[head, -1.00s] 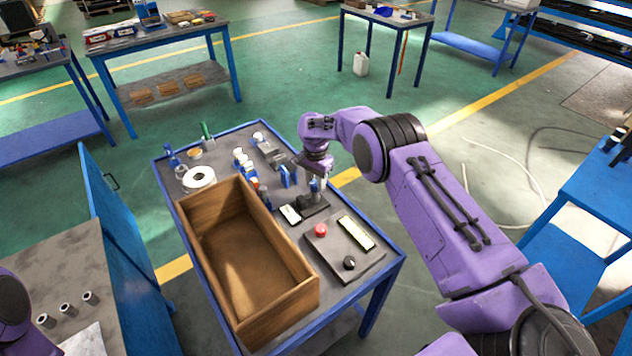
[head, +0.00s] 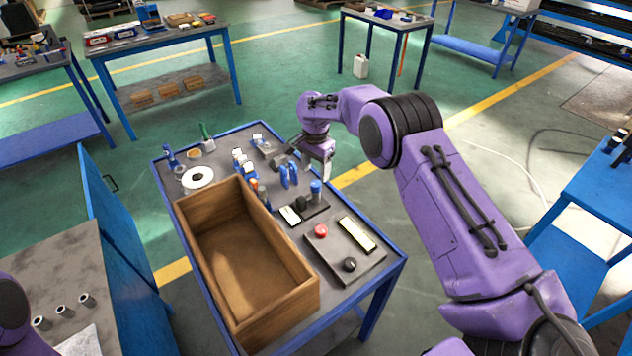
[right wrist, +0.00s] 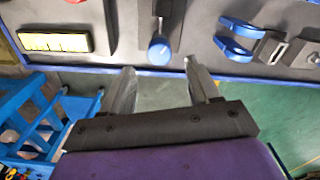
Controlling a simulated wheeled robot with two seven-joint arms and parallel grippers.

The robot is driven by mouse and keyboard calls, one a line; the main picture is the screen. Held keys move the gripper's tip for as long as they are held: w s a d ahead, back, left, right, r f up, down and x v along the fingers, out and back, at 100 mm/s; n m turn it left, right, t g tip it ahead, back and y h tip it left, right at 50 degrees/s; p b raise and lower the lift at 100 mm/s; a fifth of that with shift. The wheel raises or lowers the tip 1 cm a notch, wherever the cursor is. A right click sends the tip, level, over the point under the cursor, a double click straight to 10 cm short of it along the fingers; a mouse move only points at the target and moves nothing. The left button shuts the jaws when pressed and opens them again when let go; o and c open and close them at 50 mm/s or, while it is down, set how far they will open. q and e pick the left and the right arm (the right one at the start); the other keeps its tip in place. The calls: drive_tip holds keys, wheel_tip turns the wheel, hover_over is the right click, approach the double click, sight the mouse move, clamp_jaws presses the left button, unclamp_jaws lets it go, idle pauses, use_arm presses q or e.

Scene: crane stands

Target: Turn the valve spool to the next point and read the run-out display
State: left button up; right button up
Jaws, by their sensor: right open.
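A part with a blue round end, which looks like the valve spool (head: 316,188), is on a black stand (head: 317,209) at the table's right side. In the right wrist view its blue end (right wrist: 160,50) lies just beyond the gap between my fingertips, with its grey shaft behind. My right gripper (head: 327,176) is open and empty, just behind and above the blue end, apart from it. It also shows in the right wrist view (right wrist: 158,68). A pale display strip (head: 357,234) lies on a grey panel; its reading is too small to tell. My left gripper is out of view.
The panel has a red button (head: 321,231) and black knob (head: 349,264). A wooden box (head: 190,236) fills the table's left front. Blue clamps (right wrist: 240,40) stand beside the spool.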

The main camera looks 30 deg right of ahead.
sight(316, 183)
wheel_tip(316, 183, up, 5)
drive_tip(key=shift+r, duration=0.1)
idle(0.4)
